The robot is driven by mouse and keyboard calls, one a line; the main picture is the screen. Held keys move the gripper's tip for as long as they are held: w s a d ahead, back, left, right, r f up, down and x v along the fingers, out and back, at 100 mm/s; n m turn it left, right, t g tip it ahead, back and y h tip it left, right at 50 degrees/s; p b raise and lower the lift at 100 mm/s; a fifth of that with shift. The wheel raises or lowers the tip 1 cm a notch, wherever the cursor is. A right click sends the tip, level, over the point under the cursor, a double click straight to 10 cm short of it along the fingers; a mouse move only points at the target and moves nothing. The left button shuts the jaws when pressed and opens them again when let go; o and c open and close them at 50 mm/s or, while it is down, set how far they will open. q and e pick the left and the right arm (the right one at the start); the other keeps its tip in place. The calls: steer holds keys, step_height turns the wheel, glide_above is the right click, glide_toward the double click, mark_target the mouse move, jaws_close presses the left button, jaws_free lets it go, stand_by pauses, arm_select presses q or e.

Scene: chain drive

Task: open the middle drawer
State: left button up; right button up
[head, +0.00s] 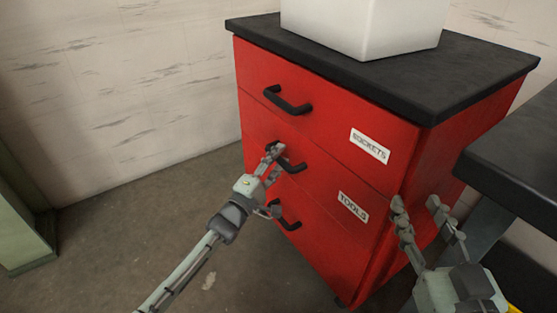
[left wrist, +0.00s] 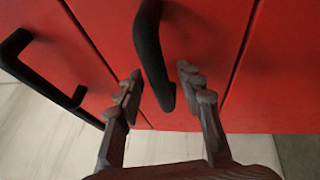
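The red cabinet's middle drawer (head: 315,190) bears a TOOLS label and looks flush with the other fronts. Its black bar handle (head: 293,165) is partly hidden by my left gripper (head: 273,152) in the head view. In the left wrist view, the left gripper (left wrist: 160,78) has its fingers apart, one on each side of a black handle (left wrist: 150,50). A gap shows beside the handle, and I cannot tell if either finger touches it. My right gripper (head: 417,204) is open and empty, in front of the cabinet's right side.
The top drawer (head: 320,112) has a SOCKETS label and its own handle (head: 287,101). The bottom drawer's handle (head: 285,217) is below my left gripper. A white box (head: 350,28) stands on the black cabinet top (head: 460,75). A dark bench (head: 520,150) is at right. Floor at front left is clear.

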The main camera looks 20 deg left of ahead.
arm_select(q)
jaws_close()
stand_by(0.5)
